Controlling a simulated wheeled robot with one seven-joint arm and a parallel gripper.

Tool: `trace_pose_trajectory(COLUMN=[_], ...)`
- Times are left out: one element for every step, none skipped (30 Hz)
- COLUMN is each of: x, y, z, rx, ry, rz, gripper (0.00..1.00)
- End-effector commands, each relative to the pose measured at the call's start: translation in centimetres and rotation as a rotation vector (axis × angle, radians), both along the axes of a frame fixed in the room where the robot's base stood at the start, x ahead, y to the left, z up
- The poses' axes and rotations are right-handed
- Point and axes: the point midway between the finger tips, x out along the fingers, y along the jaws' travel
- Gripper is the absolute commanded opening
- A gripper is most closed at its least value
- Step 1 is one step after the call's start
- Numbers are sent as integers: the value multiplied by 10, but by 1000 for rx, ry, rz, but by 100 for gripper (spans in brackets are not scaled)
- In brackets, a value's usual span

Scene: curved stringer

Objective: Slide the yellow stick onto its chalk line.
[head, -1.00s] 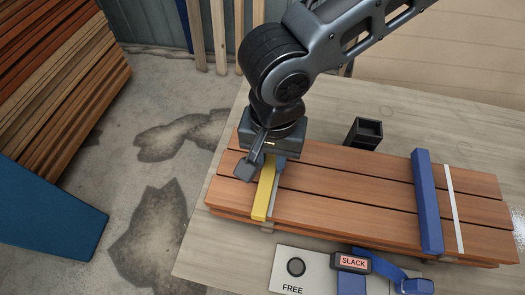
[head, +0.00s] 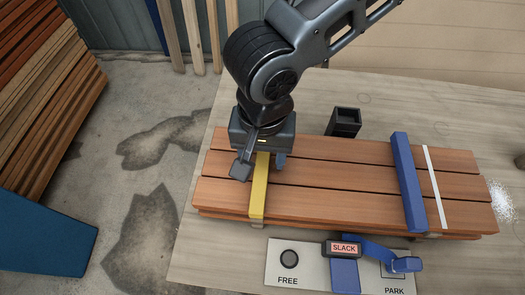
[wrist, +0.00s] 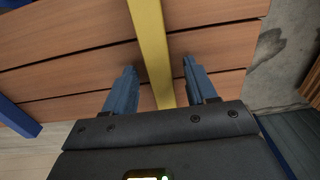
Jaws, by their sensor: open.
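The yellow stick (head: 259,192) lies across the reddish boards (head: 330,190) near their left end. No strip of its chalk line shows beside it, and the stick seems to cover the line. My gripper (head: 262,163) is low over the stick's far part, which it partly hides. In the wrist view, my gripper's blue fingers (wrist: 161,78) stand apart on either side of the yellow stick (wrist: 153,45), with a gap on each side.
A blue stick (head: 409,180) lies across the boards at the right, left of a bare white line (head: 437,186). A dark open box (head: 344,122) stands behind the boards. A panel (head: 312,268) with a SLACK tag and blue strap is in front.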

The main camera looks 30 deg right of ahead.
Motion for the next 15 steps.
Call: trace_pose_trajectory(x=[0, 0, 0, 0, 0, 0, 0, 1, 1, 1, 1, 0, 1, 1, 1], y=[0, 0, 0, 0, 0, 0, 0, 0, 0, 0, 0, 0, 0, 0, 0], z=[0, 0, 0, 1, 1, 3, 5, 8, 13, 17, 22, 29, 36, 42, 51], rx=[0, 0, 0, 0, 0, 1, 1, 1, 0, 1, 2, 1, 2, 2, 1], ry=[0, 0, 0, 0, 0, -1, -1, -1, -1, -2, -2, -1, -2, -2, -2], rz=[0, 0, 0, 0, 0, -1, -1, -1, -2, -2, -2, -1, -1, -1, -1], gripper=[57, 57, 57, 57, 57, 57, 57, 57, 57, 57, 57, 57, 57, 57, 57])
